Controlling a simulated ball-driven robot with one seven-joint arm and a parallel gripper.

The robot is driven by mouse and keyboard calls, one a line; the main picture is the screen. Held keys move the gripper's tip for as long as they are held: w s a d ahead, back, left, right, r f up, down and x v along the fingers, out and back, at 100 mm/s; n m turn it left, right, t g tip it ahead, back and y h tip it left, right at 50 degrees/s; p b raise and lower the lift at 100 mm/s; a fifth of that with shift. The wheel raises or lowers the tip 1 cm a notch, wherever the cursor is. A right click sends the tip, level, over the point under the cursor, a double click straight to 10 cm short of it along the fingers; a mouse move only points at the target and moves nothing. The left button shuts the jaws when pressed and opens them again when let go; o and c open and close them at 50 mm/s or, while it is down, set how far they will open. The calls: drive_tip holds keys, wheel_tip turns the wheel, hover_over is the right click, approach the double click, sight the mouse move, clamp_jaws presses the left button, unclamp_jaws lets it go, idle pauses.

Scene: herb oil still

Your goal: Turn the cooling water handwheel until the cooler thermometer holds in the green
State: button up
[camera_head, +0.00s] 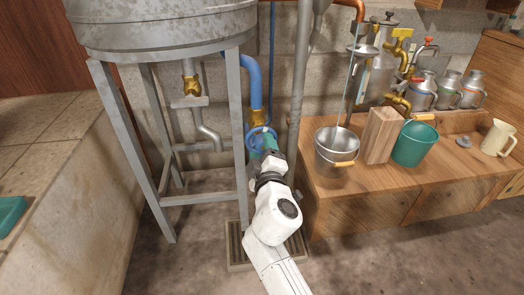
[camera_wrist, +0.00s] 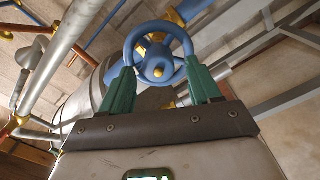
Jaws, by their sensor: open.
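The blue handwheel (camera_head: 258,136) is on the blue pipe beside the metal tank's leg in the head view, partly hidden by my gripper (camera_head: 268,148). In the wrist view the handwheel (camera_wrist: 132,42) faces me, with a round rim, spokes and a yellow-tipped hub. My gripper (camera_wrist: 160,68) is open, its two green fingers at the lower left and lower right of the rim. The fingertips overlap the rim in the picture; I cannot tell whether they touch it. I cannot make out the cooler thermometer or its green band in either view.
The large metal tank (camera_head: 165,35) stands on grey legs at left. The blue pipe (camera_head: 254,82) rises behind the wheel. A wooden bench (camera_head: 345,203) at right holds a steel bucket (camera_head: 331,160), a wood block (camera_head: 380,136) and a green bucket (camera_head: 413,147). A floor grate (camera_head: 236,247) lies below.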

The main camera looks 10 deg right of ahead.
drive_tip(key=s+p, duration=0.2)
drive_tip(key=s, duration=0.8)
drive_tip(key=shift+s, duration=0.4)
drive_tip(key=s+d+f+m+g+h, duration=0.2)
drive_tip(key=s+d+f+m+g, duration=0.4)
drive_tip(key=d, duration=0.4)
drive_tip(key=s+d+f+m+g+h, duration=0.3)
drive_tip(key=s+d+f+m, duration=0.1)
drive_tip(key=s+d+f, duration=0.45)
drive_tip(key=s+f+m+g+y+p, duration=0.1)
drive_tip(key=s+f+g+y, duration=0.25)
drive_tip(key=s, duration=0.75)
drive_tip(key=s+f+m+g+y, duration=0.15)
drive_tip(key=s+g, duration=0.35)
drive_tip(key=s, duration=0.6)
wheel_tip(320, 180, up, 32)
drive_tip(key=w+p, duration=0.1)
drive_tip(key=p, duration=3.2)
drive_tip(key=shift+d+r, duration=0.2)
drive_tip(key=shift+d, duration=0.2)
drive_tip(key=shift+t, duration=0.25)
